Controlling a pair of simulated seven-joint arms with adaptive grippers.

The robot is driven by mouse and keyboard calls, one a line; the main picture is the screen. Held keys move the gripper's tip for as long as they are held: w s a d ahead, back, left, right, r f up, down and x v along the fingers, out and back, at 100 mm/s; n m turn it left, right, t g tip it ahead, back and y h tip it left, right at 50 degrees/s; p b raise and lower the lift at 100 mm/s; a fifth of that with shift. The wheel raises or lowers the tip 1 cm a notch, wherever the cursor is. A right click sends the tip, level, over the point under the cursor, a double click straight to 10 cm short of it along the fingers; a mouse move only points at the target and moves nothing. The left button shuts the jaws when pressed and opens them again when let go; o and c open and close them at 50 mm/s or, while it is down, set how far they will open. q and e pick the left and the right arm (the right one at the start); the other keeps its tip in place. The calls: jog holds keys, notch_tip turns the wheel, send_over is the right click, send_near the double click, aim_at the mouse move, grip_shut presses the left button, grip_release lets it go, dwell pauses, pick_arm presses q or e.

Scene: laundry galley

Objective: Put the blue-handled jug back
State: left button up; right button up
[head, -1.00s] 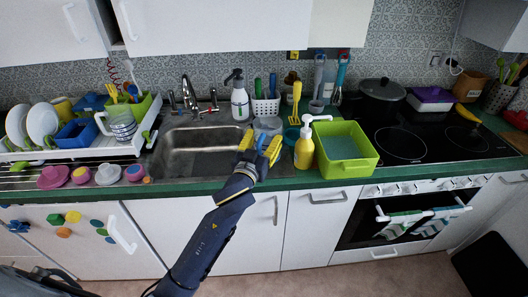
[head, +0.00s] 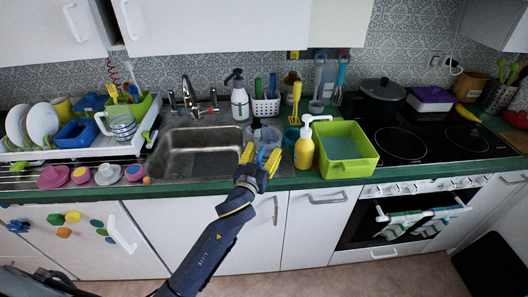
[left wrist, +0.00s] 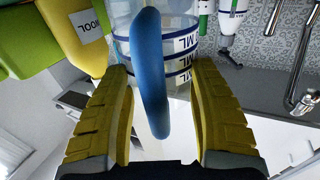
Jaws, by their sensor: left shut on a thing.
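The blue-handled jug, clear with dark bands and ML lettering, shows in the left wrist view (left wrist: 178,45) with its blue handle between my fingers. In the head view the jug (head: 267,135) is at the sink's right front side, partly hidden behind my left gripper (head: 261,157). The left gripper, yellow-fingered, is shut on the jug's handle; its fingers show on both sides of it in the left wrist view (left wrist: 158,110). Whether the jug's base touches the counter is hidden. My right gripper is not in view.
A yellow pump bottle (head: 304,153) and a green tub (head: 366,163) stand close right of the jug. The sink (head: 190,163) is left. The hob (head: 435,140) is right.

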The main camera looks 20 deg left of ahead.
pick_arm(q)
jog(key=o, duration=1.5)
jog(key=shift+s, duration=0.1)
jog(key=s, duration=1.1)
jog(key=shift+s+a, duration=0.15)
jog(key=shift+s, duration=0.25)
jog(key=shift+f, duration=0.1)
jog(key=shift+o, duration=0.5)
jog(key=shift+o, duration=0.9)
jog(key=s, duration=0.9)
jog(key=shift+a+f, duration=0.15)
